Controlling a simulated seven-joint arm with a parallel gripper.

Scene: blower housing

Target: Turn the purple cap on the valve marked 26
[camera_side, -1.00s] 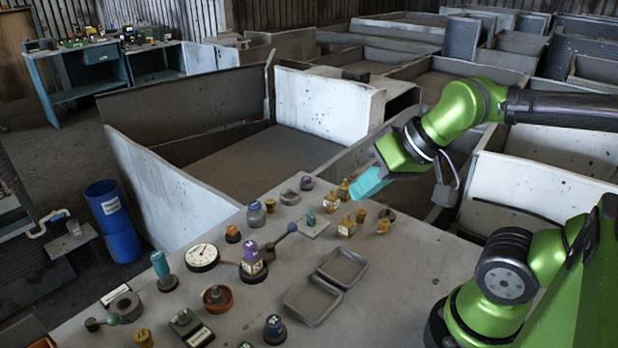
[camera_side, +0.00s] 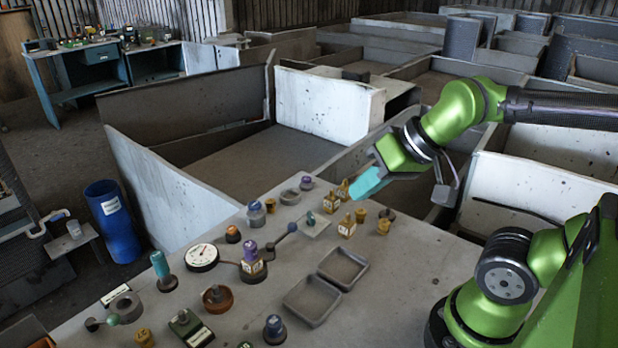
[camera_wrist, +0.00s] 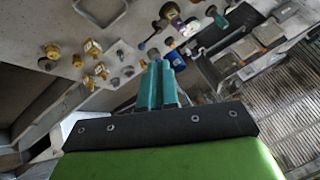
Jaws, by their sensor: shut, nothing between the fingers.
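A purple cap (camera_side: 250,248) sits upright on a brass-coloured valve body with a pale label in the side view, near the middle of the table. The number on the label is too small to read surely. A purple cap also shows at the top of the wrist view (camera_wrist: 169,11), probably the same one. My gripper (camera_side: 368,184) has teal fingers and hovers above the far right part of the table, well to the right of the valve and clear of it. In the wrist view its fingers (camera_wrist: 160,68) are together with nothing between them.
A lever with a dark ball knob (camera_side: 292,227) stands close to the valve's right. A round gauge (camera_side: 202,257) is to its left, and two grey trays (camera_side: 312,300) are to its right. Several brass fittings (camera_side: 346,226) stand below my gripper. A second purple-topped part (camera_side: 306,182) is farther back.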

